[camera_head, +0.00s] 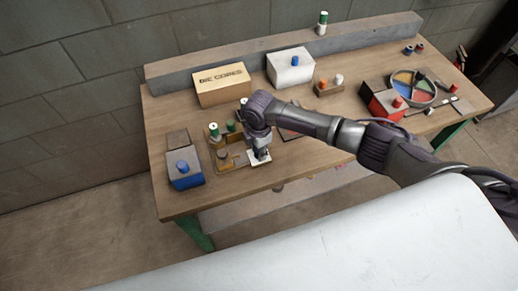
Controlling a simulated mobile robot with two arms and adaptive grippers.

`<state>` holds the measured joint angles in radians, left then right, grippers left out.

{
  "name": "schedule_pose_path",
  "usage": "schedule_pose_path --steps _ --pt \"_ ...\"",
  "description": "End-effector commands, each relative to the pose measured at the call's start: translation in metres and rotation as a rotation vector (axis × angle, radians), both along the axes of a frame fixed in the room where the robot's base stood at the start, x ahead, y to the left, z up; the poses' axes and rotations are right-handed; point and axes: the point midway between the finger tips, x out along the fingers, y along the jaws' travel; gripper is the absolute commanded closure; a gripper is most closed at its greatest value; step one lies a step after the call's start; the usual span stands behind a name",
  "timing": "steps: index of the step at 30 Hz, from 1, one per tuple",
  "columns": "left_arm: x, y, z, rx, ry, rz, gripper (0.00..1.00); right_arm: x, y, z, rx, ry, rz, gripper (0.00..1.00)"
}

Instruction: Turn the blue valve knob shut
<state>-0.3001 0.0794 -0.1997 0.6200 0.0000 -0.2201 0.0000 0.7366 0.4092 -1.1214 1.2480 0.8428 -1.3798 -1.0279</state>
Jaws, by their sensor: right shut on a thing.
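My right gripper (260,153) points down over a small white plate (259,160) at the front of the bench. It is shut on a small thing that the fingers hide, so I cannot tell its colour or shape. A blue knob (182,166) stands on a blue box (186,179) at the left end of the bench, apart from the gripper. I cannot tell which is the valve knob. My left gripper is out of view.
A wooden bench (365,150) carries a "DIE CORES" box (222,86), a brown fixture with a green-topped peg (214,130), a red box (383,100) and a round coloured tray (413,87). A grey beam (345,43) runs along the back. The bench's front right is clear.

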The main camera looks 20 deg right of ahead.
Motion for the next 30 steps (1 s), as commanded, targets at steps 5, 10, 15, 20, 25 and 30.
schedule_pose_path --steps 5,10,15,20,25,30 --pt "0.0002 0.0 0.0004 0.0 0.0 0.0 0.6 0.0007 0.0005 0.0008 0.002 -0.002 0.041 1.0" --pt "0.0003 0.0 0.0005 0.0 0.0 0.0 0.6 0.0008 0.0007 0.0009 0.002 -0.002 0.056 1.0" --pt "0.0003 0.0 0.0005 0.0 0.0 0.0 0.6 0.0008 0.0007 0.0009 0.002 -0.002 0.057 1.0" --pt "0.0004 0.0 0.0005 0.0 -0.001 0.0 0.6 0.0009 0.0006 0.001 0.002 -0.003 0.057 1.0" --pt "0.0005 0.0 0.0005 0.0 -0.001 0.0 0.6 0.0007 0.0005 0.0008 0.001 -0.002 0.056 0.42" --pt "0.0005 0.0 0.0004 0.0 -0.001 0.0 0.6 0.0003 0.0005 0.0005 0.001 -0.001 0.056 0.42"
